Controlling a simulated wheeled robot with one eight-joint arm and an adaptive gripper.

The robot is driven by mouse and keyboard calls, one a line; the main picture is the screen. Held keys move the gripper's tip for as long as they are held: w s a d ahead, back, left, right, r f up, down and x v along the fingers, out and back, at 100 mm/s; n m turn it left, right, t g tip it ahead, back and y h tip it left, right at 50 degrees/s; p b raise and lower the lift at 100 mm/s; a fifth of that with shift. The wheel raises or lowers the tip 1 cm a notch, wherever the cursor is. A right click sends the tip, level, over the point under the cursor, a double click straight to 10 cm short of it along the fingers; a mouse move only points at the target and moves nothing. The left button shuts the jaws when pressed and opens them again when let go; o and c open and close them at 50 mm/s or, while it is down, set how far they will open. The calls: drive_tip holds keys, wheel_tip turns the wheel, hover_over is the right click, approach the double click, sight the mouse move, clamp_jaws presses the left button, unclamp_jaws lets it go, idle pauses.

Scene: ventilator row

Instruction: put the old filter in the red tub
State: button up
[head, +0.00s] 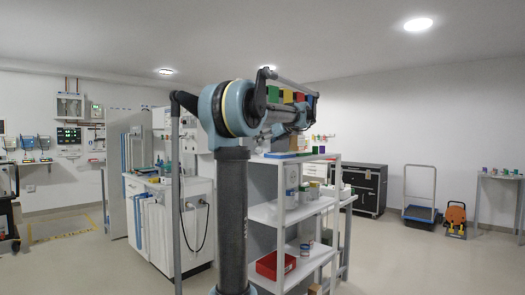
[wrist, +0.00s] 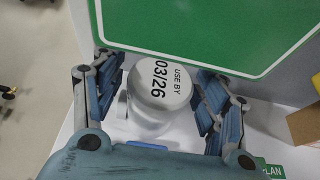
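A white round filter (wrist: 161,88) with "USE BY 03/26" on its top stands upright on a white surface in the wrist view. I cannot tell from the label alone whether it is the old one. My gripper (wrist: 160,92) is open, with blue fingers on either side of the filter. The right finger looks very close to it; contact cannot be told. In the head view my arm reaches over the shelf unit and my gripper cannot be made out. The red tub (head: 275,264) sits on a low shelf of that unit.
A green sign (wrist: 210,28) stands close beyond the filter and fingers. A cardboard-coloured box (wrist: 304,124) is at the right. The white shelf unit (head: 298,212) holds several small cans. Open floor (head: 425,262) lies to its right.

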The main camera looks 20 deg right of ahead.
drive_tip(key=c, duration=0.9)
drive_tip(key=shift+o, duration=0.2)
